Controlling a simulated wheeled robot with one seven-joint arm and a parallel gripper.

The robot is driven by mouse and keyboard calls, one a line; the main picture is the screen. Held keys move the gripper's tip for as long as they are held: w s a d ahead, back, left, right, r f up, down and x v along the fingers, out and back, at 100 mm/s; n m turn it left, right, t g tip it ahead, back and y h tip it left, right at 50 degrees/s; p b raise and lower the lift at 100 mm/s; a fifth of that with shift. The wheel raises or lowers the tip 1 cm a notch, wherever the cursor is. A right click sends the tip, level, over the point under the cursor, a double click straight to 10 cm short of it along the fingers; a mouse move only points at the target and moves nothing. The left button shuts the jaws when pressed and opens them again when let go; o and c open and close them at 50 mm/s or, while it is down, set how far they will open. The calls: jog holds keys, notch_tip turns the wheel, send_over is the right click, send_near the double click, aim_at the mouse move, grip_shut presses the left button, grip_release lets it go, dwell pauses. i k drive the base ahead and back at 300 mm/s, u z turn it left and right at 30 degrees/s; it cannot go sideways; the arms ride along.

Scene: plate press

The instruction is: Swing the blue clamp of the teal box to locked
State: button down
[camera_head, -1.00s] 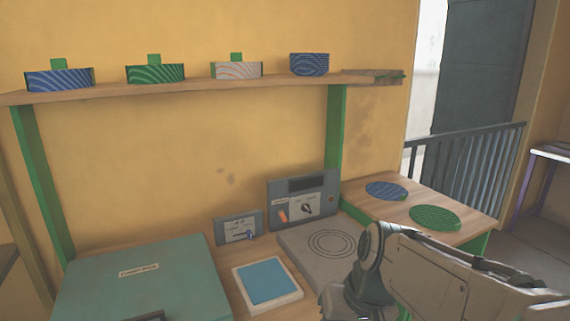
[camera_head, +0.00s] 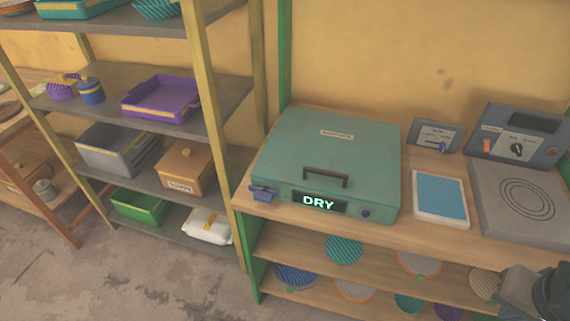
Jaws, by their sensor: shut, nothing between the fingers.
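The teal box (camera_head: 335,150) sits on the wooden bench with its lid down. A dark handle (camera_head: 326,178) is on the lid near the front edge. The front face has a display (camera_head: 319,202) reading "DRY" and a dark round knob (camera_head: 365,212) to its right. The blue clamp (camera_head: 263,194) sticks out at the front left corner of the box. I cannot tell its exact angle at this size. Part of my arm shows at the bottom right corner, well to the right of the box. My gripper's fingers are not in view.
Right of the box are a white-framed blue pad (camera_head: 440,196), a small panel with a lever (camera_head: 437,136), and a grey plate with rings (camera_head: 527,203). A shelf rack post (camera_head: 222,140) stands close to the box's left. Patterned discs lie on the shelf below.

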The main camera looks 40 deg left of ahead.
aim_at(265, 194)
jog(key=u, duration=2)
jog(key=k, duration=0.5)
jog(key=u, duration=0.6)
jog(key=i, duration=0.35)
jog(key=u, duration=0.4)
